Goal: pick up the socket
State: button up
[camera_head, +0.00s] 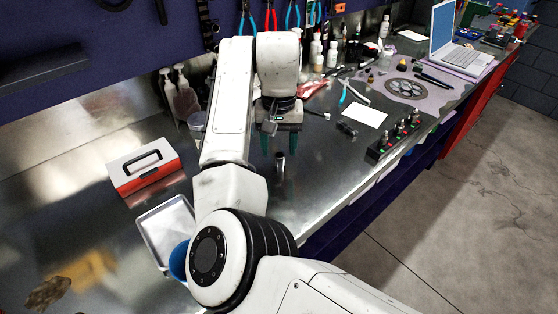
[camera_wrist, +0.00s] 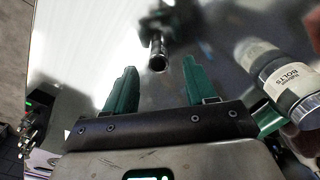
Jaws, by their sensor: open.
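The socket (camera_head: 280,163) is a small, shiny metal cylinder on the steel bench, just in front of my gripper (camera_head: 279,147) in the head view. In the wrist view the socket (camera_wrist: 158,58) shows its dark open end, centred beyond the gap between the two green fingers of my gripper (camera_wrist: 159,72). A dark blurred shape, perhaps a reflection, lies behind it. My gripper is open and empty, with its fingers pointing down at the bench. The fingers look apart from the socket; the exact distance is hard to tell.
A jar labelled bolts (camera_wrist: 283,80) stands close to the right finger in the wrist view. A red and white toolbox (camera_head: 145,170) and a metal tray (camera_head: 150,228) lie to the left. A white sheet (camera_head: 363,115) and a black rack (camera_head: 395,138) lie to the right.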

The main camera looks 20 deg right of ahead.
aim_at(279, 159)
jog(key=f, duration=0.4)
jog(key=shift+s+a+f, duration=0.1)
jog(key=shift+s+f, duration=0.05)
jog(key=shift+s, duration=0.15)
grip_shut()
